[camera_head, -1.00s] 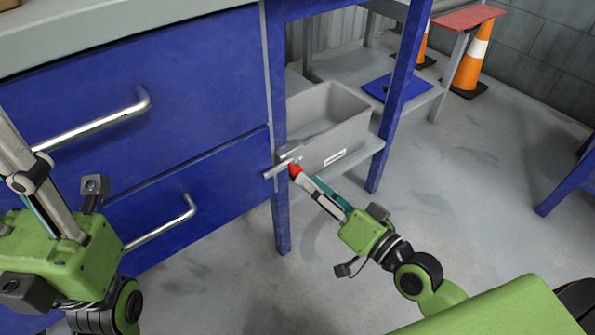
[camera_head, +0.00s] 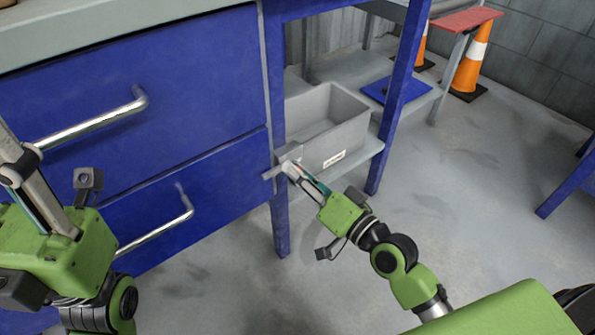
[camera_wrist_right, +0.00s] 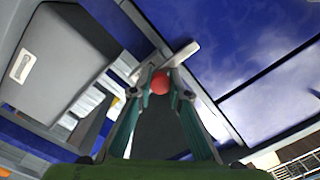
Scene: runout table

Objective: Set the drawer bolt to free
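The drawer bolt (camera_head: 272,172) is a light grey metal bar with a bracket on the blue cabinet's right edge. It also shows in the right wrist view (camera_wrist_right: 183,52). Its round red knob (camera_wrist_right: 160,83) lies between my right gripper's fingertips in that view. In the head view the fingers hide the knob. My right gripper (camera_head: 288,168) is at the bolt, a finger on each side of the knob. Whether the fingers press on it I cannot tell. My left gripper (camera_head: 42,200) is at the left edge, before the drawers, its fingertips unclear.
Two blue drawers with bar handles, an upper one (camera_head: 180,90) and a lower one (camera_head: 225,180), fill the left. A grey bin (camera_head: 345,140) stands on a shelf just right of the bolt. A blue table leg (camera_head: 281,225) is below it.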

